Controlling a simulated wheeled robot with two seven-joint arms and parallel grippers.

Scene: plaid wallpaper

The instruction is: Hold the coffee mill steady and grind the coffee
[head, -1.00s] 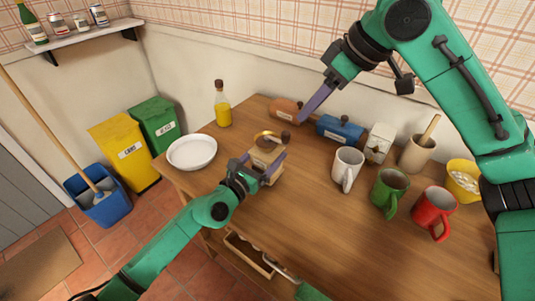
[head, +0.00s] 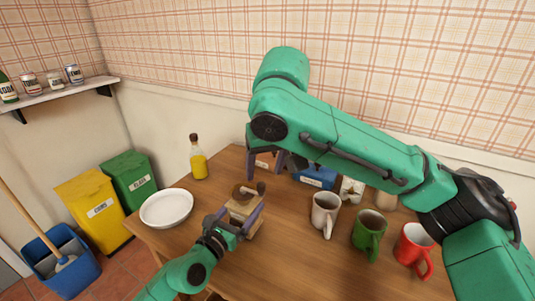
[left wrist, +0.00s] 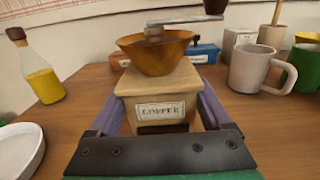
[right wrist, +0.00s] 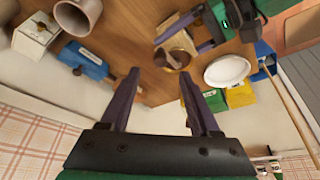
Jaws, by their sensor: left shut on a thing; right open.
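The wooden coffee mill (head: 243,209) stands on the table, with a brass bowl (left wrist: 155,52) on top and a "COFFEE" label on its front. Its crank ends in a dark knob (left wrist: 215,6), which also shows in the right wrist view (right wrist: 173,61). My left gripper (head: 236,218) is shut on the mill's body, one purple finger on each side. My right gripper (head: 268,165) is open and empty, above and behind the mill. In the right wrist view the mill lies beyond and between its fingertips.
A white plate (head: 166,208) and an oil bottle (head: 198,163) stand left of the mill. The front table area is clear.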

